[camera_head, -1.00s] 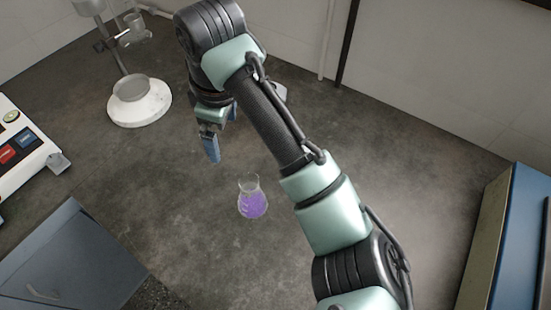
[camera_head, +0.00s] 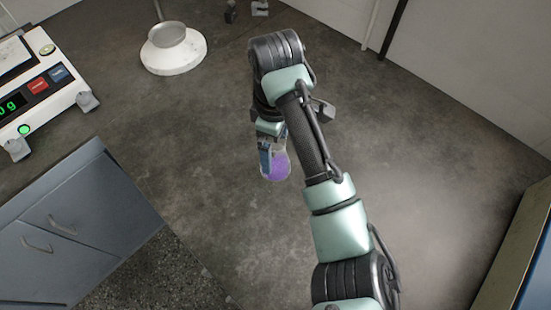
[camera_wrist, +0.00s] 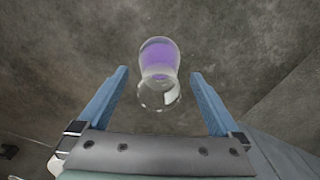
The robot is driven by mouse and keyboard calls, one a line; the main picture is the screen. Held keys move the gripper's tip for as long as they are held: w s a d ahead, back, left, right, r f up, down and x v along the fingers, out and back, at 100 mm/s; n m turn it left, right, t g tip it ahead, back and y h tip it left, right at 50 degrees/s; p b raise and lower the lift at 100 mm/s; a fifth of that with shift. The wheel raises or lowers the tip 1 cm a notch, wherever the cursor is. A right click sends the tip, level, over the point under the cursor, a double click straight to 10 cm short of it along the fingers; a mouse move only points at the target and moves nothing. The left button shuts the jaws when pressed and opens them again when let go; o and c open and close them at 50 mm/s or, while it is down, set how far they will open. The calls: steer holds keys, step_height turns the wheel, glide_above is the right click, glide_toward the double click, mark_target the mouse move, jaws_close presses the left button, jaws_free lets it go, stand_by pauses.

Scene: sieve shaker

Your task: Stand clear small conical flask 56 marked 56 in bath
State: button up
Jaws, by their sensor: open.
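The small conical flask (camera_head: 278,167) is clear and holds purple liquid. It stands on the grey-brown worktop, partly hidden behind my gripper (camera_head: 265,157) in the head view. In the wrist view the flask (camera_wrist: 159,72) lies between and a little beyond the two blue fingers of my gripper (camera_wrist: 160,85), with visible gaps on both sides. My gripper is open and empty. I cannot read a mark on the flask. I cannot make out a bath in these views.
A white balance (camera_head: 45,85) with a green display stands at the left. A white round base with a grey dish (camera_head: 172,48) is at the upper left. A grey-blue drawer cabinet (camera_head: 80,220) is at lower left. The worktop right of my arm is clear.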

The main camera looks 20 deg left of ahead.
steer(key=shift+f, duration=0.95)
steer(key=shift+c, duration=0.2)
steer(key=c, duration=1.4)
jaws_close()
steer(key=shift+r, duration=0.15)
